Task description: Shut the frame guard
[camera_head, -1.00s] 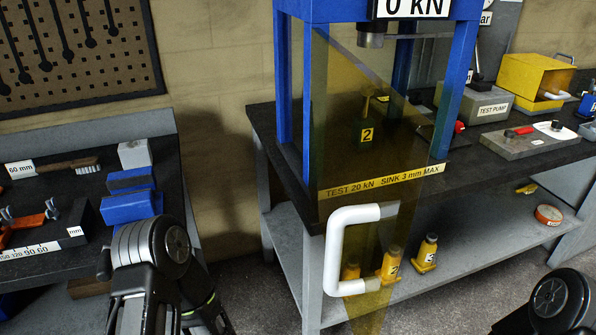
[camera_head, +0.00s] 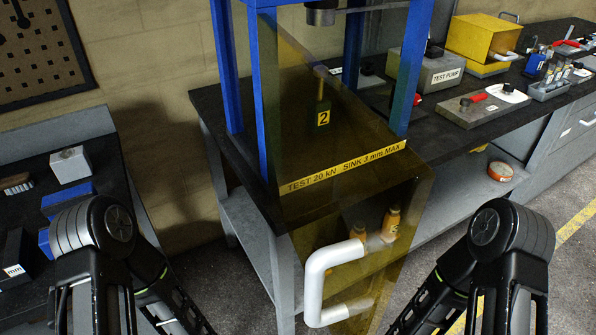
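The frame guard (camera_head: 375,195) is a see-through amber panel on the blue press frame (camera_head: 265,100). It stands swung out from the left front post toward me, its free edge past the bench front. A white D-shaped handle (camera_head: 314,285) is on its lower part. Through the panel I see a dark jack marked 2 (camera_head: 323,112) and a yellow label strip (camera_head: 343,167). Both my arms show at the bottom of the picture, left and right of the guard, apart from the handle. Neither gripper's fingers can be seen.
The dark bench (camera_head: 450,135) carries a test pump (camera_head: 425,75), a yellow box (camera_head: 485,42) and a grey plate (camera_head: 483,105). Yellow bottle jacks (camera_head: 391,222) stand on the lower shelf, partly behind the guard. Another bench (camera_head: 20,205) is at left. Grey floor is open at right.

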